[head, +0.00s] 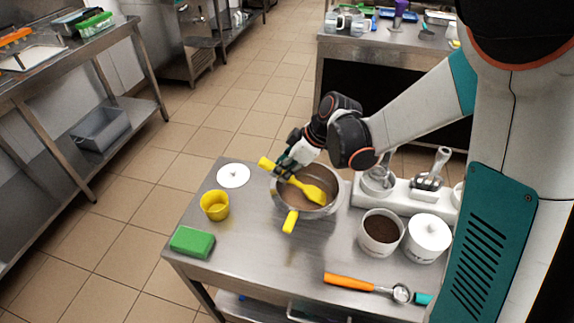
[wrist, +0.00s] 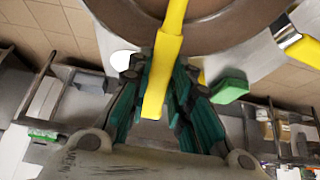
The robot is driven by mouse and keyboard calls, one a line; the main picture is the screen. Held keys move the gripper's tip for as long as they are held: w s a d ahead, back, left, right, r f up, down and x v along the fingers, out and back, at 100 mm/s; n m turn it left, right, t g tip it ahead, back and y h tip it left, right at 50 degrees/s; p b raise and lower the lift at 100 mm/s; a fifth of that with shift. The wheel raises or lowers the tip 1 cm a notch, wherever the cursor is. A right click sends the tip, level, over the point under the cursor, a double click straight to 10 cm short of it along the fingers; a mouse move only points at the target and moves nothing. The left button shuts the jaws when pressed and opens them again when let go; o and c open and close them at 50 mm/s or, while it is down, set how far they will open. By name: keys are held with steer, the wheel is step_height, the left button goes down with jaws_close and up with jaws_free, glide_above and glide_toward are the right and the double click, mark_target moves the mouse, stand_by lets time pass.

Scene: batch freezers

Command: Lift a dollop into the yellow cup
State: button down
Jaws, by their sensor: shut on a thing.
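My gripper (head: 287,168) is shut on the handle of a yellow spatula (head: 313,193), which also shows between the fingers (wrist: 165,90) in the wrist view (wrist: 168,45). The spatula's broad head lies within the outline of a metal pot (head: 277,202) holding brown contents. I cannot tell whether the head touches the contents or carries any. The pot also shows in the wrist view (wrist: 205,50). The yellow cup (head: 214,206) stands upright on the steel table, left of the pot and apart from my gripper.
A green sponge (head: 192,242) lies in front of the cup, and a white disc (head: 233,175) behind it. The pot's yellow handle (head: 290,221) points forward. Right are a dark-filled tub (head: 381,234), a lidded white tub (head: 428,240) and an orange-handled scoop (head: 350,282). The table's front middle is clear.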

mark_target(264, 159)
steer(key=shift+w+a+f, duration=0.1)
steer(key=shift+a+f, duration=0.15)
steer(key=shift+a, duration=0.05)
steer(key=shift+r+h, duration=0.1)
steer(key=shift+h, duration=0.2)
steer(key=shift+w+a+r+p, duration=0.1)
steer(key=shift+a+r+p, duration=0.05)
steer(key=shift+r+p, duration=0.85)
steer(key=shift+w+a+r+p, duration=0.15)
steer(key=shift+r+p, duration=0.5)
steer(key=shift+r, duration=0.7)
steer(key=shift+s+a+r+p, duration=0.1)
steer(key=shift+a+r+p, duration=0.1)
steer(key=shift+r+p, duration=0.8)
steer(key=shift+w+a+r, duration=0.1)
steer(key=shift+a+r, duration=0.1)
steer(key=shift+a, duration=0.05)
steer(key=shift+w+a+f+g+h, duration=0.1)
steer(key=shift+w+a+g+h, duration=0.15)
steer(key=shift+a+h, duration=0.3)
steer(key=shift+w+a+f+g+h, duration=0.15)
steer(key=shift+a+g+h, duration=0.2)
steer(key=shift+h, duration=0.35)
steer(key=shift+w+a+f+g+h, duration=0.1)
steer(key=shift+w+a+g+h, duration=0.1)
steer(key=shift+a+h, duration=0.35)
steer(key=shift+d, duration=0.15)
